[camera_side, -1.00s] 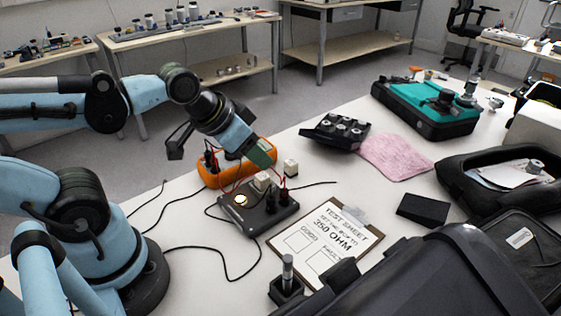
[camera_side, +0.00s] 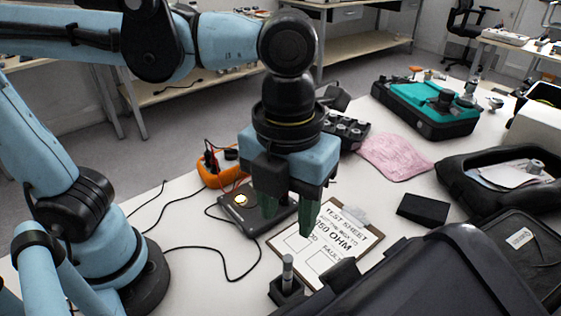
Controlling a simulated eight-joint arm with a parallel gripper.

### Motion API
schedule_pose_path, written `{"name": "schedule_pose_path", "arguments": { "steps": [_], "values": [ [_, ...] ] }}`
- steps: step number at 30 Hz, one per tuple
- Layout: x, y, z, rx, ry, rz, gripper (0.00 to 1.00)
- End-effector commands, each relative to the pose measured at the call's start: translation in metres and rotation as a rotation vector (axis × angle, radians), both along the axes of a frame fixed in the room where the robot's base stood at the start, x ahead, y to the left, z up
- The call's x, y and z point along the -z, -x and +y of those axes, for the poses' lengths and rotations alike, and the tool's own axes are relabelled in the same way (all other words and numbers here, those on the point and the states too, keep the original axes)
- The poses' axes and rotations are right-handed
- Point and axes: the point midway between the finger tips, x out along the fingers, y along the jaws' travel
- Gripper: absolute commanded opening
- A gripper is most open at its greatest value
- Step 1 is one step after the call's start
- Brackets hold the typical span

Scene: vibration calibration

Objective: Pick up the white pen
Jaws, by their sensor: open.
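The pen (camera_side: 288,268), a short whitish-grey marker with a darker upper end, stands upright in a small black holder (camera_side: 287,292) at the front edge of the table. My gripper (camera_side: 288,222) points down with its two green fingers apart and nothing between them. In the picture it is straight above the pen, over the test box and the left edge of the clipboard. The fingers do not touch the pen. Its depth relative to the pen is hard to tell.
A clipboard with a test sheet (camera_side: 345,226) lies right of the pen. A dark test box (camera_side: 232,213) with cables and an orange meter (camera_side: 213,178) are behind left. A large black case (camera_side: 430,275) is close on the right. Left of the pen is bare table with a loose cable.

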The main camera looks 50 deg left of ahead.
Motion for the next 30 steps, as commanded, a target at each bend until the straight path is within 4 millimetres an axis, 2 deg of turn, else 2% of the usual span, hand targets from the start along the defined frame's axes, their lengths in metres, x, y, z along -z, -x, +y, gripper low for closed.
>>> {"name": "schedule_pose_path", "arguments": {
  "steps": [5,18,26,30],
  "values": [
    [0.004,0.004,-0.004,0.082,-0.011,0.012,0.47],
    [0.059,0.003,-0.004,0.077,-0.009,0.011,0.47],
    [0.070,0.003,-0.004,0.076,-0.010,0.010,0.47],
    [0.083,0.001,-0.003,0.076,-0.009,0.011,0.47]
  ]
}}
